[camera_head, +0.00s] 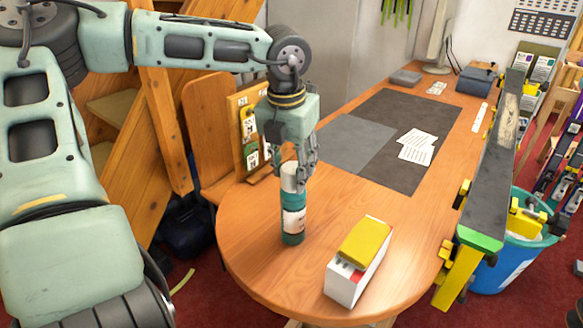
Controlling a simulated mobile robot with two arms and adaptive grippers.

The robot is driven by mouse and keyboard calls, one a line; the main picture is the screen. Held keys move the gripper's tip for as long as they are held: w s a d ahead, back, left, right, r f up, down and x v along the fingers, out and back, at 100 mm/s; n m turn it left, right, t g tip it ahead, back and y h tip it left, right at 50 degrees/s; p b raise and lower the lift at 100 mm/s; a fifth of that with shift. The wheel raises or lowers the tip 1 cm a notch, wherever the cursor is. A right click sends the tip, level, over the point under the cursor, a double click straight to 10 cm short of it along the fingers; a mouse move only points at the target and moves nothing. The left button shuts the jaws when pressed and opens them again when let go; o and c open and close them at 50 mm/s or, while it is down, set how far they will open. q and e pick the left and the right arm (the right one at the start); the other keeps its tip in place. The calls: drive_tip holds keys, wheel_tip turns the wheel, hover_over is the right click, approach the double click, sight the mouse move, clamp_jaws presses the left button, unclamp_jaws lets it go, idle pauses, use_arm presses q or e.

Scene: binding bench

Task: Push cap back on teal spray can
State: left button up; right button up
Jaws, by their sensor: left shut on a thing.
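The teal spray can (292,223) stands upright on the wooden table near its rounded left end. It has a teal band, a pale label and a dark teal base. A whitish cap (289,178) sits in line with the can at its top. I cannot tell whether it is fully seated. My left gripper (298,180) comes down from above and is shut on the cap, its fingers partly hiding the cap's right side. My right gripper is not in view.
A white box with a yellow top (365,243) stands right of the can. A dark mat (420,115) with papers (416,146) covers the table's middle. A long grey bar (493,165) with yellow parts runs along the right edge, above a blue bin (506,262). A wooden chair (205,120) is at the left.

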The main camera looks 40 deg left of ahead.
use_arm(q)
drive_tip(key=o, duration=0.9)
drive_tip(key=shift+o, duration=0.3)
drive_tip(key=o, duration=0.4)
drive_tip(key=shift+r, duration=0.1)
drive_tip(key=shift+r+p, duration=1.75)
drive_tip(key=shift+r, duration=1.7)
